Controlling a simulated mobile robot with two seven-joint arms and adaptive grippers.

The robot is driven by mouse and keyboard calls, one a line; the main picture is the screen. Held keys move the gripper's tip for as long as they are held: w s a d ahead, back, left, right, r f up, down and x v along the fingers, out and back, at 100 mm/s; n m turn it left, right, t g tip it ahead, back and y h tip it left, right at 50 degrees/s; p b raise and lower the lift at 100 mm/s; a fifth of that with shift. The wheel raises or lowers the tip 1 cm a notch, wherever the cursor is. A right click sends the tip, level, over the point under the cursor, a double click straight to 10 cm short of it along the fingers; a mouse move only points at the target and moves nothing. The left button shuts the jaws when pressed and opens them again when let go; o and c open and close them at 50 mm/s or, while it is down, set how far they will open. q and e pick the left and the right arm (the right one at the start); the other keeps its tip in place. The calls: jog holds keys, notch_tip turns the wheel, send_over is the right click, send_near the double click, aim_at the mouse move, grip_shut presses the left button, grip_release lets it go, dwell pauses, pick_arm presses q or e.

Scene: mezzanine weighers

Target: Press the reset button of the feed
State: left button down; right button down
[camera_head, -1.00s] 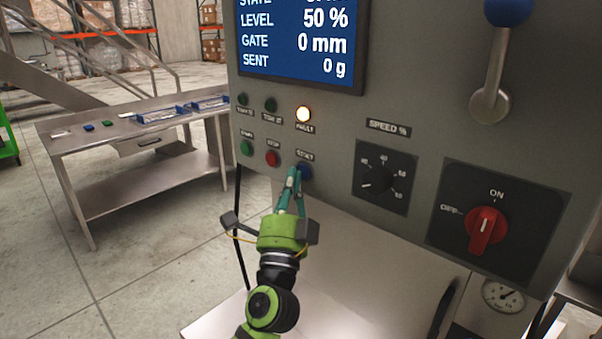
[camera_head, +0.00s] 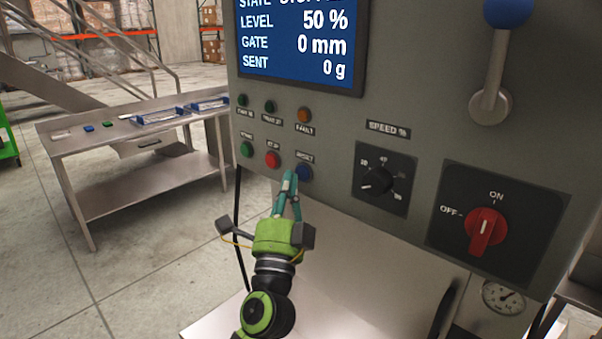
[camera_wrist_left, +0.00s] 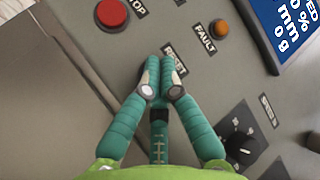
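A small gap or light contact cannot be told apart. In the left wrist view my left gripper (camera_wrist_left: 161,76) has its two fingertips together, with nothing visible between them. They cover the button there; part of its label (camera_wrist_left: 175,60) shows beyond the tips. The amber fault lamp (camera_head: 304,115) is dark. My right gripper is not in view.
The red stop button (camera_head: 273,159) and green start button (camera_head: 246,149) are left of reset. A speed knob (camera_head: 377,181) and red ON/OFF switch (camera_head: 486,231) are to the right. The screen (camera_head: 300,45) shows level 50 %. A steel table (camera_head: 140,165) stands at left.

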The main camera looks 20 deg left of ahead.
pick_arm(q)
jog(key=shift+s+a, duration=0.1)
jog(key=s, duration=0.1)
jog(key=s+a, duration=0.1)
jog(key=s, duration=0.2)
jog(key=shift+s+a+p, duration=0.3)
jog(key=shift+s, duration=0.1)
dwell(0.8)
